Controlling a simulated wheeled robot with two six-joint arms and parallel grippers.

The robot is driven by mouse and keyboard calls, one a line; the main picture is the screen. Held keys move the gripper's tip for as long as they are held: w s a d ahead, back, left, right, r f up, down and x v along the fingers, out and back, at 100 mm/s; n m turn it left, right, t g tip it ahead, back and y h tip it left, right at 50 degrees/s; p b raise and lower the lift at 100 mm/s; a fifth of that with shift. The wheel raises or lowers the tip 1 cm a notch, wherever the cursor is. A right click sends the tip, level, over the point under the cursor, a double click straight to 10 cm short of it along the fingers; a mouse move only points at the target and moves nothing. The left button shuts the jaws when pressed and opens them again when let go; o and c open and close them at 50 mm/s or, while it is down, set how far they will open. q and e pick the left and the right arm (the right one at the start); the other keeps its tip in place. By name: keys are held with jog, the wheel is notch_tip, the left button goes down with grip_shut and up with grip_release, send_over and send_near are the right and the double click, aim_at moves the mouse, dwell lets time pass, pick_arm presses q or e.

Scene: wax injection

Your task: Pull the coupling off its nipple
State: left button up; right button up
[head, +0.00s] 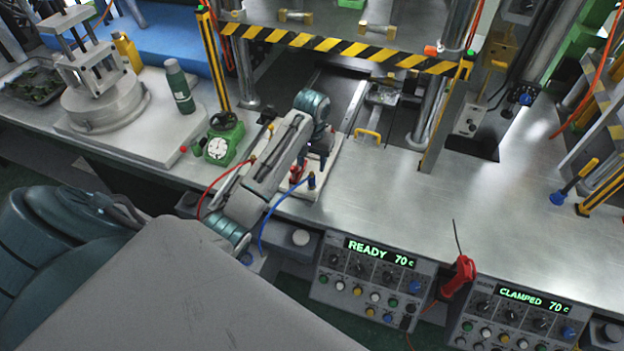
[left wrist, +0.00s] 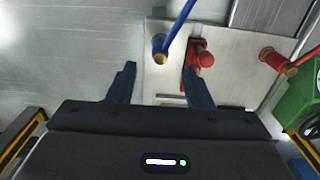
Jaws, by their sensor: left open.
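A blue coupling (left wrist: 160,56) with a brass-coloured end and a blue hose stands on a pale plate (left wrist: 150,85) in the left wrist view. It also shows in the head view (head: 311,180), just below my left wrist. A red coupling (left wrist: 272,55) on a red hose is to its right, with a red fitting (left wrist: 203,56) between them. My left gripper (left wrist: 160,80) is open and empty. Its fingers lie either side of the blue coupling's line, the right finger overlapping the red fitting in view. I cannot make out any nipple under the couplings. My right gripper is not in view.
A green dial gauge (head: 218,148) stands left of the plate. A striped yellow-black bar (head: 345,48) crosses the press behind. Control panels (head: 372,280) line the front edge. The steel bench (head: 450,200) to the right is largely clear.

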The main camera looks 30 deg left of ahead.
aim_at(312, 179)
pick_arm(q)
jog(key=shift+f+b, duration=0.4)
jog(key=shift+f, duration=3.9)
jog(key=shift+p, duration=0.45)
grip_shut()
jog(key=shift+r, duration=0.1)
jog(key=shift+r, duration=2.9)
